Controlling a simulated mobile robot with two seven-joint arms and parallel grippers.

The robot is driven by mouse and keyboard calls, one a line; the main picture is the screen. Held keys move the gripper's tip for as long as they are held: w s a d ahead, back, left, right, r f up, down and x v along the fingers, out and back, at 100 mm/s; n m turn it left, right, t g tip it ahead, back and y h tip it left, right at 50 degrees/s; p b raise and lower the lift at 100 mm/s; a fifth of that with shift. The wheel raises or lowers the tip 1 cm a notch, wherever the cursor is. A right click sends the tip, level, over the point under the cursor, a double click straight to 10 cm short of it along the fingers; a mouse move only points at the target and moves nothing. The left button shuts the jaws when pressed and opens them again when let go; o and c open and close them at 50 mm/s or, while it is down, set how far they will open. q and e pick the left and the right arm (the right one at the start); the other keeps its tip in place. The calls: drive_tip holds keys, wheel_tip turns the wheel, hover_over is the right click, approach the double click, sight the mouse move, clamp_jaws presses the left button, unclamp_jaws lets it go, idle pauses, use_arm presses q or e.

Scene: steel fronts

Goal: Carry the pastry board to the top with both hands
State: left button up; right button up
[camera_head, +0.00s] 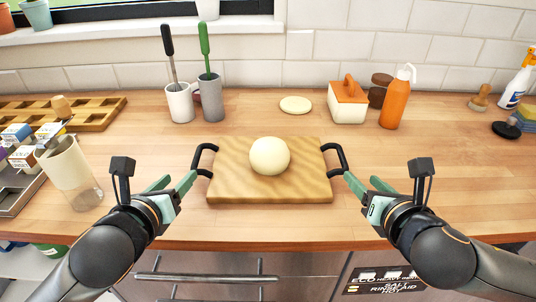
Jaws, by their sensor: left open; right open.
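The pastry board (235,186) is a light wooden slab lying flat on the countertop near its front edge. It has a black handle on each side, the left handle (200,158) and the right handle (340,156). A round pale ball of dough (269,156) rests on the board. My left gripper (180,182) is open, with green fingers close to the left handle. My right gripper (359,183) is open close to the right handle. I cannot tell whether the fingers touch the handles.
The wooden countertop (255,118) is clear just behind the board. Farther back stand a white cup (179,103), a grey cup (210,100), a white and orange box (348,104) and an orange bottle (395,104). A jug (68,168) stands left. Steel drawers are below.

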sight(196, 155)
use_arm(q)
drive_tip(key=shift+w, duration=0.15)
use_arm(e)
drive_tip(key=shift+w, duration=0.2)
drive_tip(key=shift+r, duration=0.1)
drive_tip(key=shift+s, duration=0.15)
use_arm(q)
drive_tip(key=shift+x, duration=6.15)
use_arm(e)
drive_tip(key=shift+x, duration=6.3)
use_arm(q)
clamp_jaws()
use_arm(e)
clamp_jaws()
